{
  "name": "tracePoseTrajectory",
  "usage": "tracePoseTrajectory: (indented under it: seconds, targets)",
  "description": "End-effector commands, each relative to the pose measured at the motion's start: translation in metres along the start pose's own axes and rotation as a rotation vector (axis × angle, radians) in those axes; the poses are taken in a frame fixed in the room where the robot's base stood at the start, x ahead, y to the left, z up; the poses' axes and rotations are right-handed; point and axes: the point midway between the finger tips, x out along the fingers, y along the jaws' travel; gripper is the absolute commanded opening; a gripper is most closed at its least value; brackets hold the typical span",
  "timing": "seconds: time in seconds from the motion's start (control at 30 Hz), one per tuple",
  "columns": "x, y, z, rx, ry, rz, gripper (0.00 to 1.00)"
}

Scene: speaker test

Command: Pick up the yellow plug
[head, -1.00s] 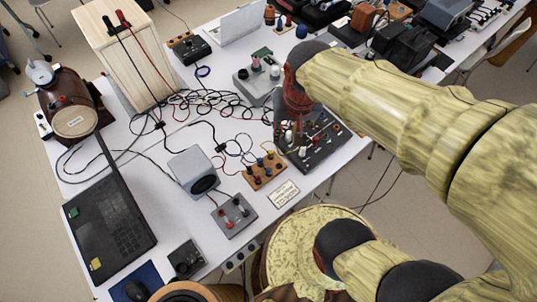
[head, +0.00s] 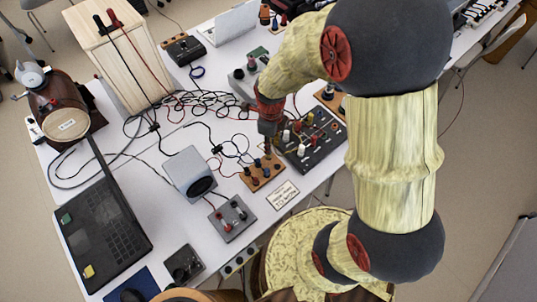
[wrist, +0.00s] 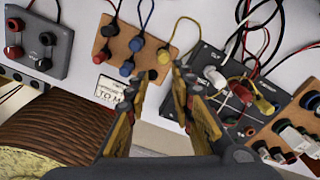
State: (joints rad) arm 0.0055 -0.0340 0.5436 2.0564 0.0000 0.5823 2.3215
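In the wrist view a yellow plug (wrist: 163,56) with a cable stands in the orange-brown board (wrist: 104,58), at its right end. A second yellow plug (wrist: 264,105) is on the black box to the right. My gripper (wrist: 159,77) is open and empty, its two fingertips apart just on the near side of the first yellow plug. In the head view my gripper (head: 268,143) points down over the far right end of the board (head: 262,182). It hides the yellow plug there.
The black box (head: 317,152) with many plugs is close on the right. A grey speaker (head: 189,172) stands left. Loose cables lie behind; a paper label (head: 283,194) lies in front.

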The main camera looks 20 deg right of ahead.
Motion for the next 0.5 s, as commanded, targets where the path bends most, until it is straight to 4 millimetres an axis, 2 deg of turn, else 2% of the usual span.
tracePoseTrajectory:
  seconds: [0.17,0.5]
  targets:
    - [0.006,-0.003,0.003,0.104,-0.004,-0.004,0.24]
    - [0.035,-0.004,0.005,0.109,-0.005,-0.005,0.24]
